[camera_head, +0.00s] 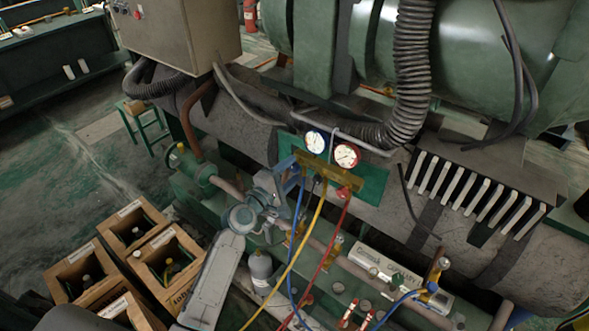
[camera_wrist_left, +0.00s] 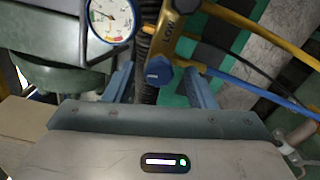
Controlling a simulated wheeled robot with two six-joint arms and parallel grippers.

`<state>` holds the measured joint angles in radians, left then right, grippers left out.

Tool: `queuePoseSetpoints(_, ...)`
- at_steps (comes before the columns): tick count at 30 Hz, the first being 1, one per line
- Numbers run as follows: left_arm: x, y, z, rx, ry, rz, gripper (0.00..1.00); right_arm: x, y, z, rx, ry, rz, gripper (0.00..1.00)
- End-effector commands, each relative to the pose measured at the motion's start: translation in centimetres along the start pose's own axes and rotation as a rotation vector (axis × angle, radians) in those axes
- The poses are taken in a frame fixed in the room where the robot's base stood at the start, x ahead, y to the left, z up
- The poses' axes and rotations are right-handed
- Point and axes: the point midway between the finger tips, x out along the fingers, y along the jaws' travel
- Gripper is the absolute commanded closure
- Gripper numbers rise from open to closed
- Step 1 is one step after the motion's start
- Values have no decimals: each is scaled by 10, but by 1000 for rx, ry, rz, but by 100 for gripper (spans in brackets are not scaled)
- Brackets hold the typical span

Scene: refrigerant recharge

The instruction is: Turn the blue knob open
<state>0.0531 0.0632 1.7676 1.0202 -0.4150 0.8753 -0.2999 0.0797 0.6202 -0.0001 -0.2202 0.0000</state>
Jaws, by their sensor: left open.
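The blue knob (camera_wrist_left: 158,70) is on the left end of the yellow manifold (camera_head: 330,174). In the left wrist view it sits between the two fingers of my left gripper (camera_wrist_left: 160,88), with space on both sides. The red knob (camera_head: 343,191) is at the manifold's right end. A blue-rimmed gauge (camera_head: 315,142) and a red-rimmed gauge (camera_head: 346,156) stand above it. My right gripper is not in view.
Blue (camera_head: 294,240), yellow (camera_head: 287,270) and red hoses (camera_head: 325,255) hang below the manifold. A corrugated black hose (camera_head: 413,70) and green machinery are behind it. Wooden crates with bottles (camera_head: 168,262) stand at the lower left.

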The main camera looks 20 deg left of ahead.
Motion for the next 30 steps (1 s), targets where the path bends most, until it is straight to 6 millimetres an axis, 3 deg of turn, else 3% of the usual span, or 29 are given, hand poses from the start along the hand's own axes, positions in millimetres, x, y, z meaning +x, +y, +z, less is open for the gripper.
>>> queuePoseSetpoints(6, -48, -4, -1, 4, 0, -3, 50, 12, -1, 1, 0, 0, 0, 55)
queuePoseSetpoints(12, -76, -2, -1, 3, 1, -2, 50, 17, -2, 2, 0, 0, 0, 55)
queuePoseSetpoints(30, -84, -1, 0, 0, 0, -1, 50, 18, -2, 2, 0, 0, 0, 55)
